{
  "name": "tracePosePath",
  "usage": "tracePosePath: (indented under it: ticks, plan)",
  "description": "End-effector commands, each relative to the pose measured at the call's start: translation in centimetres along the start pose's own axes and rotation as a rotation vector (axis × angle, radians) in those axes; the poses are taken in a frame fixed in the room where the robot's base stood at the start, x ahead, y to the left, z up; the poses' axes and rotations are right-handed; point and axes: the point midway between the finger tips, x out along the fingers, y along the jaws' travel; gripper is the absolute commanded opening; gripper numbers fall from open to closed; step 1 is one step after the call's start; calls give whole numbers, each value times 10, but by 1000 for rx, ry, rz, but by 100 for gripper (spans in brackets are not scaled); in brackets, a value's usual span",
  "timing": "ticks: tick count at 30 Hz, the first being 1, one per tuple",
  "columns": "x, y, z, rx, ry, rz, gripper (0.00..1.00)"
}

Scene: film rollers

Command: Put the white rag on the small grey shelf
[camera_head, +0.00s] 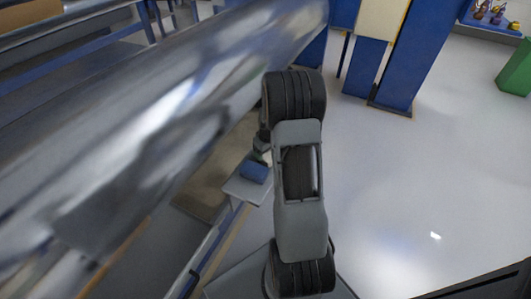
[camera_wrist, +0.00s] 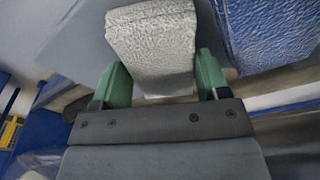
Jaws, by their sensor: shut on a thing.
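The white rag (camera_wrist: 152,42) is a folded, textured block between the green fingertips of my gripper (camera_wrist: 160,78) in the wrist view. My gripper is shut on it. In the head view my gripper (camera_head: 262,155) is mostly hidden behind my arm, and the rag cannot be made out clearly. A small grey shelf (camera_head: 240,191) shows just left of my arm, below the big roller. My gripper is over or beside its far end. A grey surface (camera_wrist: 75,38) lies behind the rag in the wrist view; whether the rag touches it I cannot tell.
A blue cloth-like block (camera_head: 253,172) lies on the shelf; a blue textured block (camera_wrist: 270,30) is close right of the rag. A large shiny roller (camera_head: 140,120) fills the left. Blue posts (camera_head: 405,60) stand behind. The floor (camera_head: 430,180) at right is clear.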

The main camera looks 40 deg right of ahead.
Motion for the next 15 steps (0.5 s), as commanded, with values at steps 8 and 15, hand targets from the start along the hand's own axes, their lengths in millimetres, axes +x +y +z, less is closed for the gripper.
tracePosePath:
  ticks: [8,15]
  plan:
    - [2,0,0,0,1,1,77]
    - [1,0,0,0,1,1,79]
